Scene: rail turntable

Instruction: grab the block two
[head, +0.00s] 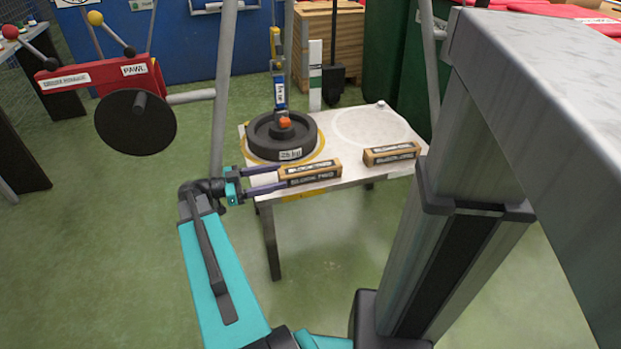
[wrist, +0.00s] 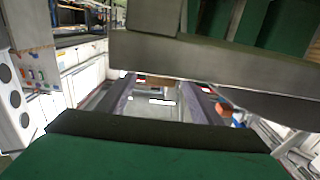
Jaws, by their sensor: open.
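Block two (head: 312,174) is a wooden block with a dark label on its side, lying near the front edge of the pale table (head: 352,171). My gripper (head: 281,176) comes in from the left with its jaws apart. Its two dark fingers reach the block's left end in the head view. Whether they touch the block or straddle it cannot be told. In the wrist view the open fingers (wrist: 158,98) show with a small brown patch beyond, too unclear to name.
A similar wooden block (head: 391,154) lies at the table's right. A round dark 25 kg weight (head: 281,137) sits at the table's left, under a hanging blue and yellow hook assembly (head: 279,84). A red lever unit (head: 103,76) with a black disc stands left. Green floor is clear in front.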

